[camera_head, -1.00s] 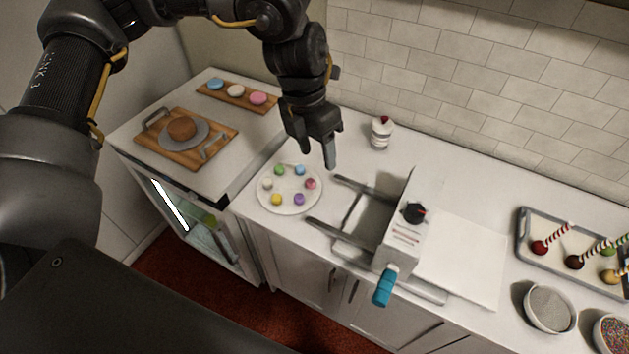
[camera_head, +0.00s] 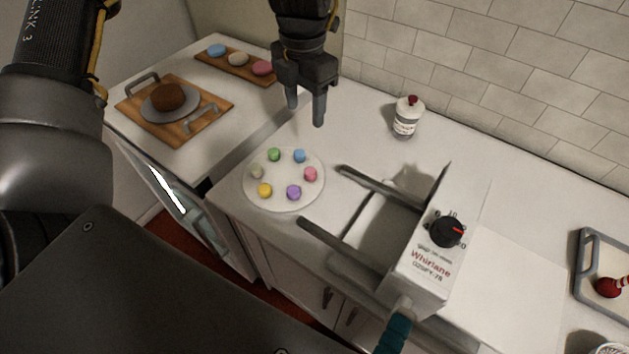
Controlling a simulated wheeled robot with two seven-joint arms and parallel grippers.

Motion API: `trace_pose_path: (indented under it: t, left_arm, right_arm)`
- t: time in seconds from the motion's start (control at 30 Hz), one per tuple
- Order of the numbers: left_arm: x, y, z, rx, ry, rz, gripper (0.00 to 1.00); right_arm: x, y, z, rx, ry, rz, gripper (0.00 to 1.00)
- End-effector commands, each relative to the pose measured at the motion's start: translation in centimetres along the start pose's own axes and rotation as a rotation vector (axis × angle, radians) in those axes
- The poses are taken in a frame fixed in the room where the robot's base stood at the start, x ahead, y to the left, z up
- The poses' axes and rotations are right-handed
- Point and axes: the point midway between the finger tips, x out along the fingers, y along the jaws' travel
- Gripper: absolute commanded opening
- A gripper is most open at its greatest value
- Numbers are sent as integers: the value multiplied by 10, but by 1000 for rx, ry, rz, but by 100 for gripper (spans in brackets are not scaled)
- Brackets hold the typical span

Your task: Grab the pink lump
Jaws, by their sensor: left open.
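A small pink lump (camera_head: 310,174) sits at the right side of a round white plate (camera_head: 284,201). Green (camera_head: 274,154), blue (camera_head: 299,156), purple (camera_head: 293,192), yellow (camera_head: 265,190) and pale grey (camera_head: 257,172) lumps share the plate, spaced in a ring. My left gripper (camera_head: 305,108) points down, open and empty, above and behind the plate in the picture, apart from the pink lump. My right gripper is not in view.
A white jar (camera_head: 406,118) is behind. At the left are a wooden board with a brown cake (camera_head: 168,97) and a board with a pink disc (camera_head: 263,68).

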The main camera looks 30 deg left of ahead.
Motion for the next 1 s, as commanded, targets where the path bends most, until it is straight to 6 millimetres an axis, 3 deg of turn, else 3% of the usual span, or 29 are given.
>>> trace_pose_path:
  t: [0.03, 0.2, 0.3, 0.67, 1.0]
  left_arm:
    - [25, 0, 0, 1, 0, 0, 54]
    - [65, -2, 2, 6, 0, 0, 54]
    - [78, -3, 3, 8, -1, 0, 54]
    - [89, -3, 3, 9, 2, -1, 54]
    - [136, -2, 2, 6, 2, -1, 54]
  right_arm:
    - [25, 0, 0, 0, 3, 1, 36]
    - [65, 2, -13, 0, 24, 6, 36]
    - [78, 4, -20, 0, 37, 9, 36]
    - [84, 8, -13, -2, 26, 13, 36]
    - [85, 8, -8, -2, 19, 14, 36]
